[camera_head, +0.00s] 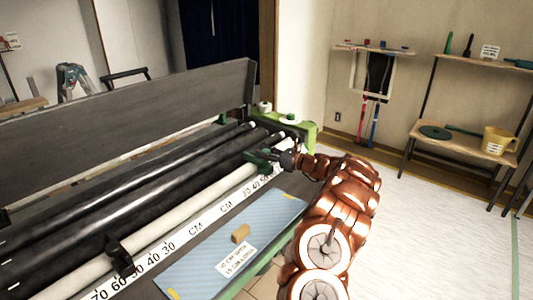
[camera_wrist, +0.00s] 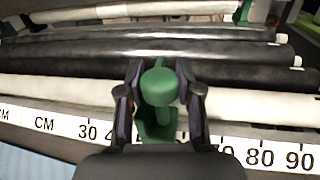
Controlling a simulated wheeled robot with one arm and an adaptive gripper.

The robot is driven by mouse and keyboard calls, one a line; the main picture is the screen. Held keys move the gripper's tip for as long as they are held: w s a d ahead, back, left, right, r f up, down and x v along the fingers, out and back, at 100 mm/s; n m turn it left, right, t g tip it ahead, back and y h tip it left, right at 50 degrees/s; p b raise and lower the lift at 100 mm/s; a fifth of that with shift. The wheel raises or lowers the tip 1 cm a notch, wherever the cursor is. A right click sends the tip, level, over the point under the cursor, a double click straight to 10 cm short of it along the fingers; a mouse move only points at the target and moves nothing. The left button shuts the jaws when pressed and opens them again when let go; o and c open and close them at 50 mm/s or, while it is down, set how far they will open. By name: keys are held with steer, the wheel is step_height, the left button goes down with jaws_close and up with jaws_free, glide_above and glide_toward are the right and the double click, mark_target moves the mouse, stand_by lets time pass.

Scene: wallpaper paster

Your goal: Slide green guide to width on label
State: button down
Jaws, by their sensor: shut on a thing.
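The green guide (camera_head: 262,156) sits on the white roller near the far right end of the paster. In the wrist view the green guide (camera_wrist: 158,88) stands between the dark fingers of my gripper (camera_wrist: 160,95), which is shut on it. My gripper (camera_head: 284,159) reaches it from the right in the head view. The guide covers the ruler (camera_wrist: 255,152) between the 40 and what looks like the 70, hiding the marks between. The white label (camera_head: 236,262) lies on the blue mat (camera_head: 190,265); it mentions width and length, but its numbers are too small to read surely.
A black guide (camera_head: 120,256) sits on the same roller at the near left. Dark rollers (camera_head: 150,165) lie behind the white one. A small tan block (camera_head: 240,233) lies beside the label. A green end frame (camera_head: 300,130) stands just beyond my gripper.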

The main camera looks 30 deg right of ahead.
steer(key=c, duration=0.7)
jaws_free()
steer(key=shift+c, duration=0.2)
steer(key=v, duration=1.2)
steer(key=shift+r, duration=0.1)
